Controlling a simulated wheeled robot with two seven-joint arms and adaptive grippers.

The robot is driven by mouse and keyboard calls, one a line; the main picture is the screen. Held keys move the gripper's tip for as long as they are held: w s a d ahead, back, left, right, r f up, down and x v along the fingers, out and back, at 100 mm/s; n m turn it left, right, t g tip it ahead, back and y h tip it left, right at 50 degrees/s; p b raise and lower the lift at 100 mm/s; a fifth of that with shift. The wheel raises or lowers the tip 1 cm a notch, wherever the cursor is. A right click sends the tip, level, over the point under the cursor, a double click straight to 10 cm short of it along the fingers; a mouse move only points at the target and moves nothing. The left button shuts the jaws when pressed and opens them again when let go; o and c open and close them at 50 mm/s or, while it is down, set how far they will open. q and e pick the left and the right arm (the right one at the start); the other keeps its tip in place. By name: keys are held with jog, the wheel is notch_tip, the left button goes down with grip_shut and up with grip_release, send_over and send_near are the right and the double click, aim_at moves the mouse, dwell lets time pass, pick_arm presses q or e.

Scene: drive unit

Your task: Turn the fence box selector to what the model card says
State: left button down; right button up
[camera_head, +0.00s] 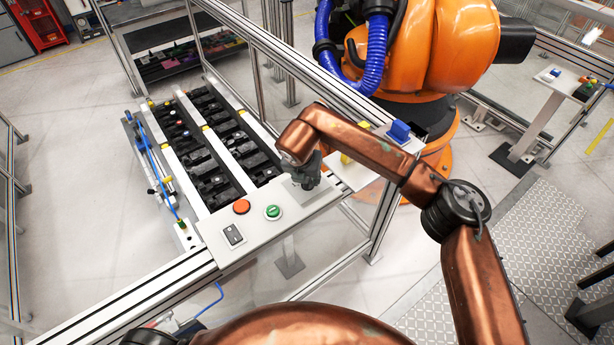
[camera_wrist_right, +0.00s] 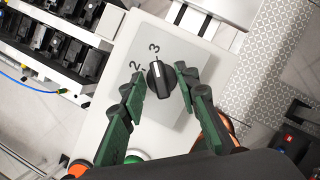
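The selector (camera_wrist_right: 160,80) is a black knob with a white mark, on a light grey plate (camera_wrist_right: 176,112). The printed numbers 2 and 3 show beside it, and the mark points roughly toward the 3. Other numbers are hidden or out of view. My right gripper (camera_wrist_right: 159,78) is open, with one dark green fingertip on each side of the knob and small gaps visible. In the head view my right gripper (camera_head: 306,172) is over the far right end of the box panel (camera_head: 262,232) and hides the knob. I cannot make out a model card. My left gripper is not in view.
Racks of black parts (camera_head: 206,155) lie behind. An orange robot arm (camera_head: 440,45) and fence rails stand beyond. A blue block (camera_head: 399,131) sits nearby.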

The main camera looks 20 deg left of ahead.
jog(key=shift+c, duration=0.4)
grip_shut()
